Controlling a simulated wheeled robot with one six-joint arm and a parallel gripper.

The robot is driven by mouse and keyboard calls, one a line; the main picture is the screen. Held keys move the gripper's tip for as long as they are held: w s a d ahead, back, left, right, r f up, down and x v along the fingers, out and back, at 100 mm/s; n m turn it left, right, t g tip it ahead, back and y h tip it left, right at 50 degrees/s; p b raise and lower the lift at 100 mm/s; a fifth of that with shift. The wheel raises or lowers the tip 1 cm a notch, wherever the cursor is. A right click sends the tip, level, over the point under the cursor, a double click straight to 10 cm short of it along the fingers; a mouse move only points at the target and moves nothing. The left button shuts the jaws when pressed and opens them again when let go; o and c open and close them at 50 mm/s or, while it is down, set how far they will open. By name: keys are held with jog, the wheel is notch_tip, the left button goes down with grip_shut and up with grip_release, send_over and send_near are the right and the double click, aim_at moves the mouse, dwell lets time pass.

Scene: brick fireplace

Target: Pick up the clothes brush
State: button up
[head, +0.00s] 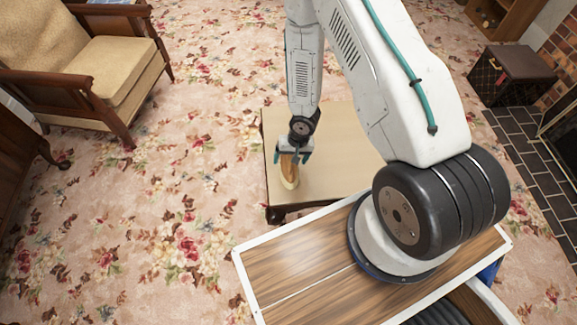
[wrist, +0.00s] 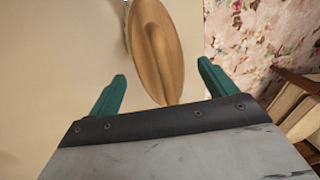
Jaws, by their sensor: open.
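The clothes brush (wrist: 158,52) is an oval wooden brush with a raised ridge along its back. In the wrist view it lies ahead of my gripper (wrist: 163,80), its near end between the lines of the two teal fingers. The fingers are open with a wide gap and nothing is seen held in them. In the head view my gripper (head: 293,157) is low over the left part of the cream-topped table (head: 340,150). The brush (head: 289,170) shows there just below and between the fingers, partly hidden by the gripper.
A wooden armchair (head: 115,65) with tan cushions stands at the upper left on the floral carpet (head: 180,200). A dark box (head: 512,75) stands by the brick hearth at the right. The table top right of the gripper looks clear.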

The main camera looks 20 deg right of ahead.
jog(key=shift+a+f, duration=0.1)
jog(key=shift+f, duration=0.35)
jog(key=shift+c, duration=0.3)
jog(key=c, duration=1.1)
jog(key=shift+r, duration=0.1)
jog(key=shift+c, duration=0.2)
notch_tip(320, 180, up, 18)
jog(key=shift+o, duration=1.3)
jog(key=shift+w, duration=0.1)
jog(key=shift+c, duration=0.4)
